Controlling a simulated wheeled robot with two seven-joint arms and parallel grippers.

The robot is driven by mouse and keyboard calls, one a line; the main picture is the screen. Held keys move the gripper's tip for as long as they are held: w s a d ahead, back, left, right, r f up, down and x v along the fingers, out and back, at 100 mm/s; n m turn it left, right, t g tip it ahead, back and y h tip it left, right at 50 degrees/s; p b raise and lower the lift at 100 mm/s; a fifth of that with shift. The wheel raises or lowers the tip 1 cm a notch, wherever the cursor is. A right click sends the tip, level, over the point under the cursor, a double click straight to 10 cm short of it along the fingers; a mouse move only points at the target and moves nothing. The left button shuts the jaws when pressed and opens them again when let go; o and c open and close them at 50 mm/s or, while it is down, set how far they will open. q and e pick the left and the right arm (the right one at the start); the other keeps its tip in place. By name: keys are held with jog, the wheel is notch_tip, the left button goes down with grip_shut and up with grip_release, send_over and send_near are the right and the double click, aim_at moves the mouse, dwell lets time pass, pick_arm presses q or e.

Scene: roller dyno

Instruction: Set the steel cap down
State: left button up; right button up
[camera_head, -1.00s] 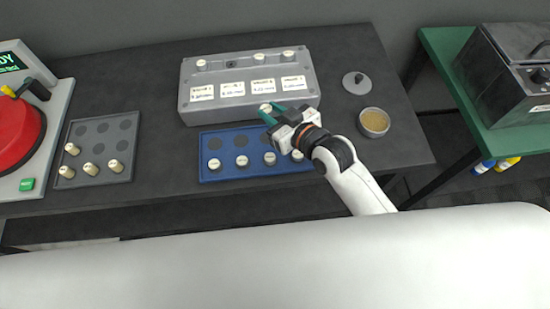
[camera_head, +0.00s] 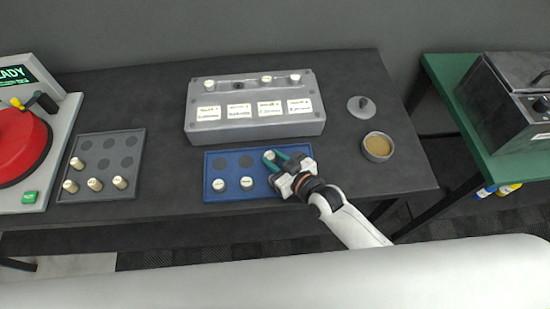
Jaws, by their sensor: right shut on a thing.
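Two similar pale-topped pieces stand in the front row, left of the gripper. The gripper and wrist hide the tray's right part. My left gripper is not in view.
A grey box (camera_head: 255,127) with labels and knobs stands behind the tray. A grey knobbed lid (camera_head: 361,107) and a round tin (camera_head: 377,147) are at right. At left are a grey tray (camera_head: 98,142) with several pale pieces and a machine with a red disc (camera_head: 18,145).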

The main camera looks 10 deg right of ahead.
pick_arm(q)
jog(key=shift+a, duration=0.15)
pick_arm(e)
jog(key=shift+f+b, duration=0.3)
jog(key=shift+f, duration=0.15)
jog(key=o, duration=1)
jog(key=shift+s, duration=0.15)
jog(key=shift+c, duration=0.2)
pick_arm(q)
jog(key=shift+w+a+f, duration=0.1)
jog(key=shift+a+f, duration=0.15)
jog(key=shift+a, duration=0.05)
pick_arm(e)
jog(key=shift+f, duration=0.15)
jog(key=shift+r+p, duration=0.5)
jog(key=shift+r, duration=0.1)
jog(key=b+v, duration=0.2)
jog(key=v, duration=0.9)
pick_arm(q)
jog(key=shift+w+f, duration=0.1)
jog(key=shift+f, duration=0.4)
pick_arm(e)
jog(key=shift+s+d+r, duration=0.25)
